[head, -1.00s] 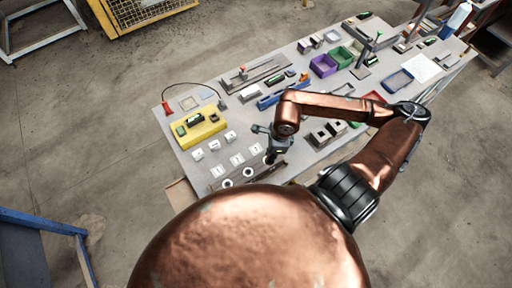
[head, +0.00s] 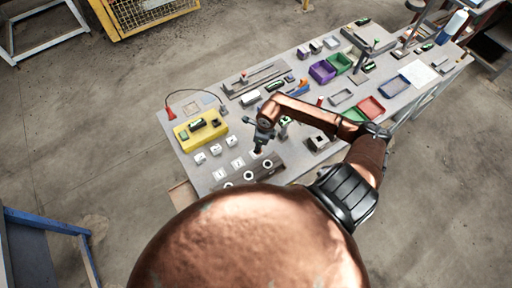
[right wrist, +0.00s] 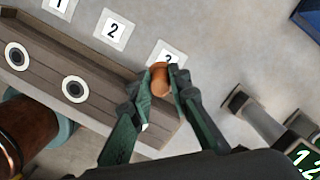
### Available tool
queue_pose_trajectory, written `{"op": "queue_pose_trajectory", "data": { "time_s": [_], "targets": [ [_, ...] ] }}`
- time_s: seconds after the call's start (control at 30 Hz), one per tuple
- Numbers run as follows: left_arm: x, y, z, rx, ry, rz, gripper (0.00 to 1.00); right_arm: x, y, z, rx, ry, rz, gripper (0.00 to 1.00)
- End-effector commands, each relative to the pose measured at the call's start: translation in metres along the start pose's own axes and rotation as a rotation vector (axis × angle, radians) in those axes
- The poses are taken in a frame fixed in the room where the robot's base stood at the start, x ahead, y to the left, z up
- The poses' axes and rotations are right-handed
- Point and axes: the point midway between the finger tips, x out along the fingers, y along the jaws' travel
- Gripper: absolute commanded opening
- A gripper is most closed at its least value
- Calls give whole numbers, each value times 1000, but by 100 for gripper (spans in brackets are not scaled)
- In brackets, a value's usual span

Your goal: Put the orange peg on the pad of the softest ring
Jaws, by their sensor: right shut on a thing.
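My right gripper (right wrist: 164,88) is shut on the orange peg (right wrist: 160,76). In the right wrist view the peg overlaps the lower part of the white pad marked 3 (right wrist: 169,52); I cannot tell whether it touches it. Pad 2 (right wrist: 113,30) and pad 1 (right wrist: 61,5) lie to the left. A brown block (right wrist: 40,82) holds white-rimmed rings, the left one (right wrist: 17,56) and the middle one (right wrist: 74,90); its right part is partly behind my gripper. In the head view my right gripper (head: 258,150) is over the pads' right end. My left gripper is not in view.
A grey dumbbell-shaped part (right wrist: 256,115) and a display (right wrist: 303,155) lie right of the gripper. Purple (head: 322,71) and red (head: 371,107) bins stand farther right.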

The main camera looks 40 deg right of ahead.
Motion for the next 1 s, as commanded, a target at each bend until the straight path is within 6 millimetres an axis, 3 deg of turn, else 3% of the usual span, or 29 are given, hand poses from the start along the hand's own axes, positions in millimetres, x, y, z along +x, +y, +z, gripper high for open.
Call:
{"op": "queue_pose_trajectory", "data": {
  "time_s": [0.23,0.43,0.83,0.87,1.0],
  "targets": [
    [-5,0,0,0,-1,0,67,18,-10,8,2,-1,1,1],
    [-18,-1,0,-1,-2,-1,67,42,-9,3,3,-1,2,1],
    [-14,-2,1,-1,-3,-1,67,50,-10,1,0,0,-2,1],
    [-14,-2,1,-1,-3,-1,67,50,-10,2,0,0,-1,18],
    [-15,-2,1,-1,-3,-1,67,49,-10,2,0,-1,-1,28]
  ]
}}
